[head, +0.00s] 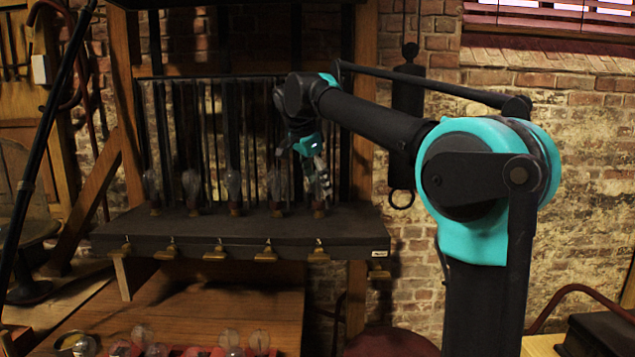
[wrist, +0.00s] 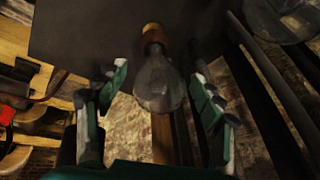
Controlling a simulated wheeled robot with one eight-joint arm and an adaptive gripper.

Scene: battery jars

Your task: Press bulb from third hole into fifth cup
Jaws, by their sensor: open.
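A clear glass bulb (wrist: 158,85) lies between the two fingers of my gripper (wrist: 159,74) in the wrist view, with a visible gap on each side. The bulb's base meets a reddish-brown cup (wrist: 153,36) on the dark shelf. In the head view my gripper (head: 319,178) is at the right end of the row on the shelf (head: 240,228), just above the rightmost visible cup (head: 319,212). The fingers largely hide the bulb there. My gripper is open. Whether the bulb is fully seated cannot be told.
Several bulbs, including one (head: 277,184) just left of my gripper, stand along the shelf. Brass fittings (head: 266,252) line its front edge. Dark vertical bars stand behind. Several more bulbs (head: 229,338) are on the wooden table (head: 240,300) below.

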